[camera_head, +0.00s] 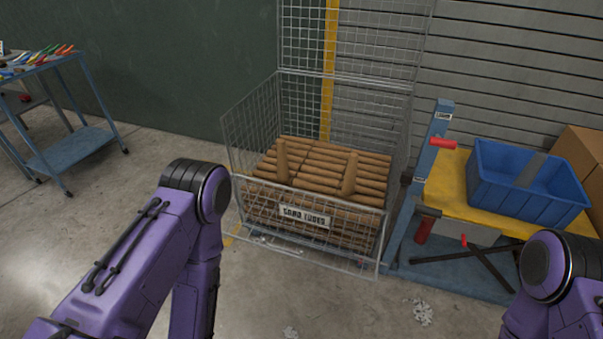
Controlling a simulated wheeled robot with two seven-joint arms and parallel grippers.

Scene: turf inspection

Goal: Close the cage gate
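A wire mesh cage (250,130) stands on the floor at the middle of the head view. It holds stacked brown tubes (318,165), two of which stick up above the rest. Its low front panel carries a label (305,216) that seems to read "CORE TUBES". A mesh panel (375,35) stands upright above the cage's back edge and runs out of the top of the picture. The cage top is open. I cannot tell for sure which panel is the gate. Only purple links of my two arms show; both grippers are out of view.
A blue post (433,150) with a red handle (443,143) stands close to the cage's right side. Beside it, a yellow-topped bench (448,190) bears a blue bin (527,190). A blue cart (72,150) with tools stands at left. Small debris (422,311) lies on the floor.

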